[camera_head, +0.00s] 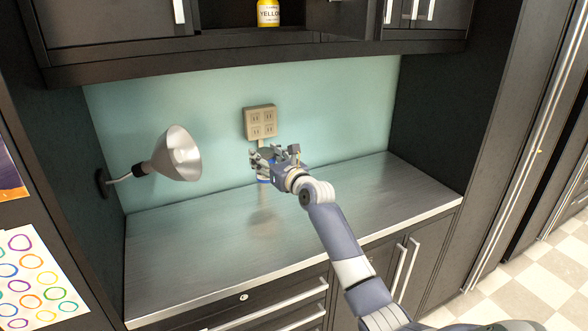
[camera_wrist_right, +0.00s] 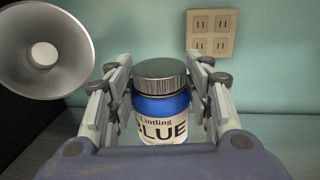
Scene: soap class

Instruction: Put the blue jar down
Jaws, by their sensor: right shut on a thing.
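The blue jar (camera_wrist_right: 160,104) has a silver lid and a white label reading "BLUE". My right gripper (camera_wrist_right: 160,100) is shut on it, with a finger on each side, and the jar looks upright in the right wrist view. In the head view my right gripper (camera_head: 272,160) is over the back of the metal counter (camera_head: 200,245), in front of the teal wall. I cannot tell whether the jar's bottom touches the counter. My left gripper is not in view.
A wall lamp (camera_head: 178,155) sticks out at the left, left of the gripper. A socket plate (camera_head: 260,122) is on the wall behind it. A yellow jar (camera_head: 268,13) stands in the cabinet above. The counter is otherwise clear.

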